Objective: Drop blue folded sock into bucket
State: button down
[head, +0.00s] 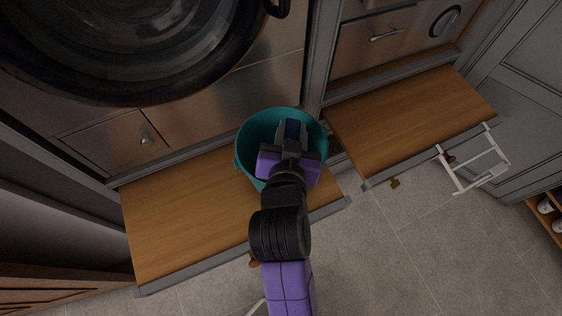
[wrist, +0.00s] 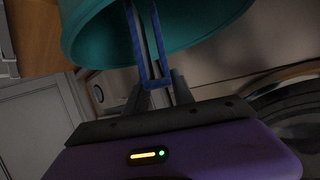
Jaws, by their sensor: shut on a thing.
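The blue folded sock (head: 292,128) is dark blue and sits between the fingers of my gripper (head: 291,132). In the wrist view the sock (wrist: 157,83) shows as blue edges along and between the fingers of my gripper (wrist: 152,60). The teal bucket (head: 252,137) stands on the left wooden bench board, with its mouth facing up. My gripper is shut on the sock and lies over the bucket's mouth in the head view. The bucket (wrist: 85,30) fills the top of the wrist view beyond the fingertips. My gripper and arm hide part of its inside and near rim.
The left wooden board (head: 180,215) is bare left of the bucket. A second wooden board (head: 410,115) on the right is clear. A round-doored machine (head: 130,45) stands behind. A white rack (head: 478,160) is at the right, above the tiled floor (head: 430,245).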

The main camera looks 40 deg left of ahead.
jog(key=c, duration=1)
grip_release()
jog(key=shift+s, duration=0.1)
jog(key=b+v, duration=0.1)
jog(key=v, duration=0.6)
jog(key=shift+s+d+r, duration=0.2)
jog(key=shift+s, duration=0.05)
notch_tip(320, 180, up, 4)
jog(key=a+n+y, duration=0.1)
jog(key=a+y, duration=0.1)
jog(key=s+d+f+m+t+h, duration=0.1)
jog(key=s+d+t, duration=0.15)
jog(key=d, duration=0.85)
jog(key=s+d+f+m+t+h, duration=0.1)
jog(key=s+d+t, duration=0.15)
jog(key=d, duration=0.95)
jog(key=s+d+f+m+h, duration=0.2)
jog(key=s+d+h, duration=0.2)
jog(key=s+d, duration=0.2)
jog(key=s+d+f+m+g+h, duration=0.1)
jog(key=s+d+m+h, duration=0.2)
jog(key=s+d, duration=0.3)
jog(key=d+h, duration=0.1)
jog(key=d, duration=0.3)
jog(key=shift+d+f, duration=0.4)
